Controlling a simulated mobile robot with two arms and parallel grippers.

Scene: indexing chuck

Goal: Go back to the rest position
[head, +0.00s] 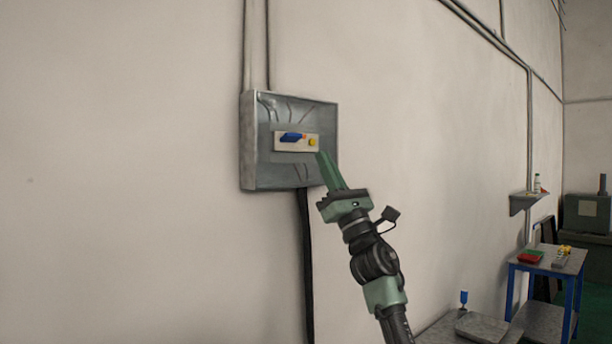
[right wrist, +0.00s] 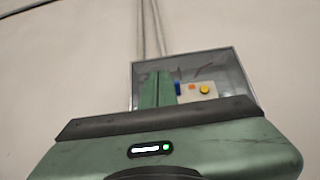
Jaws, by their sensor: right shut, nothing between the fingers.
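My right gripper (head: 321,155) is shut and empty, raised in front of the lower right part of a grey wall box (head: 262,172). Inside the box is a pale plate (head: 287,146) with a blue handle (head: 292,136) and a yellow button (head: 312,142). In the right wrist view the green fingers (right wrist: 157,88) overlap the left part of the box (right wrist: 243,74), and the yellow button (right wrist: 204,90) shows to their right. I cannot tell whether the fingertips touch anything. My left gripper is not in view.
Conduits (head: 256,45) run up the wall from the box, and a dark cable (head: 306,260) runs down. At the lower right are a grey table (head: 440,332) and a blue-legged table (head: 545,266) with a red tray (head: 530,257). A small shelf (head: 525,201) is on the wall. The left wall is bare.

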